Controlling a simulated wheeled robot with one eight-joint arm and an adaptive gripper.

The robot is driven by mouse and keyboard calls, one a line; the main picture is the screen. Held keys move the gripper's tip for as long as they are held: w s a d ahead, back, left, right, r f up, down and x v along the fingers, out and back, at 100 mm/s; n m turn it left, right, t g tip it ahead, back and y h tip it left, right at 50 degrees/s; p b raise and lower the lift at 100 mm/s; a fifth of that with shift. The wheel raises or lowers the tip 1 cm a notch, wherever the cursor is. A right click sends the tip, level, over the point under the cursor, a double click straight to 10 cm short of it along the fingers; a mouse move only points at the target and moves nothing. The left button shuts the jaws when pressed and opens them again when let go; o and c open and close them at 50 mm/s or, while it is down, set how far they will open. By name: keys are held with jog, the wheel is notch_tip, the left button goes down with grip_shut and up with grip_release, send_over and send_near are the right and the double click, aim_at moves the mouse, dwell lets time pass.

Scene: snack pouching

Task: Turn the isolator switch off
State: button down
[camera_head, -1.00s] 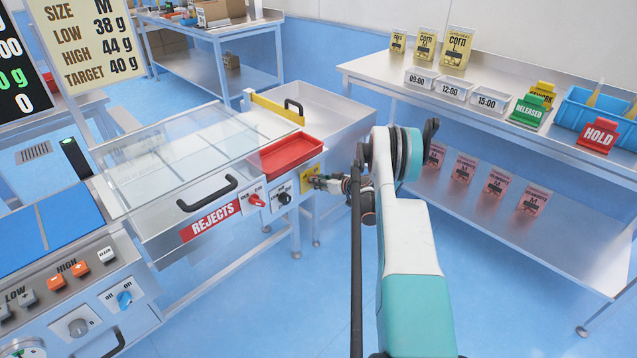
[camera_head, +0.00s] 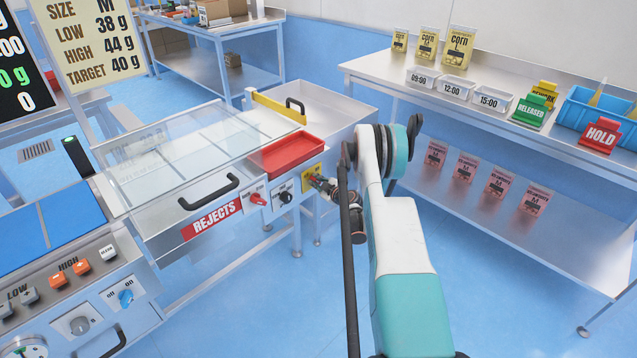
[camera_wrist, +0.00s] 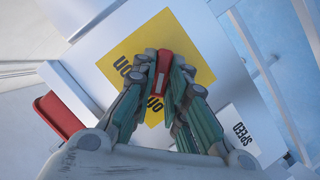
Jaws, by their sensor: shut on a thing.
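The isolator switch is a red handle (camera_wrist: 162,70) with a white mark on a yellow plate (camera_wrist: 178,38). Black lettering on the plate is partly covered by my fingers. In the head view the yellow plate (camera_head: 308,184) is at the right end of the machine's front panel. My gripper (camera_wrist: 160,72) is shut on the red handle, with a finger on each side of it. In the head view my gripper (camera_head: 320,182) is at the plate, and the handle is mostly hidden there.
A black SPEED knob (camera_head: 285,197) and a red knob (camera_head: 258,199) sit left of the plate. A red tray (camera_head: 290,154) is just above the panel. A steel table (camera_head: 440,90) stands to the right, with clear floor between.

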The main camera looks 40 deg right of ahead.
jog(key=shift+w+n+h, duration=0.1)
jog(key=shift+n+h, duration=0.2)
jog(key=shift+n, duration=0.1)
dwell(0.3)
jog(key=c, duration=1.7)
grip_release()
jog(key=shift+o, duration=0.5)
jog(key=shift+f, duration=0.1)
